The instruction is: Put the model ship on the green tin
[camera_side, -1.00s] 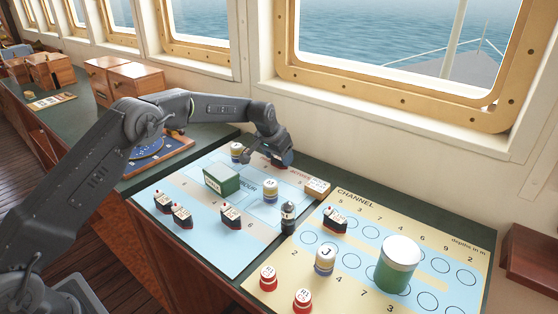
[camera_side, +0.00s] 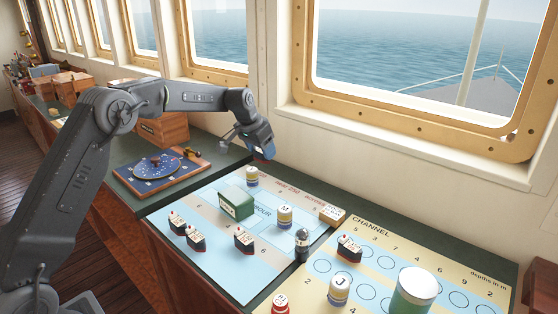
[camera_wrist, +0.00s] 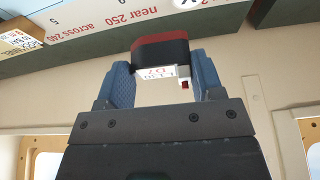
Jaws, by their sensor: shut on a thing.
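My gripper (camera_side: 263,150) is above the far edge of the harbour chart, near the window wall. In the wrist view my gripper (camera_wrist: 163,76) has its blue fingers shut on a model ship (camera_wrist: 160,50) with a black and red hull and a white lettered label. The ship is hard to make out in the side view. The green tin (camera_side: 413,294), a round can with a pale lid, stands on the channel chart at the lower right, well apart from my gripper; its bottom is cut off by the frame.
Other small ships (camera_side: 243,240) (camera_side: 349,249), a green box (camera_side: 236,204), a marked cylinder (camera_side: 285,215), a dark figure (camera_side: 302,245) and a J cylinder (camera_side: 339,290) stand on the charts. A wooden block (camera_side: 332,213) lies between. The window wall (camera_side: 285,160) is close behind my gripper.

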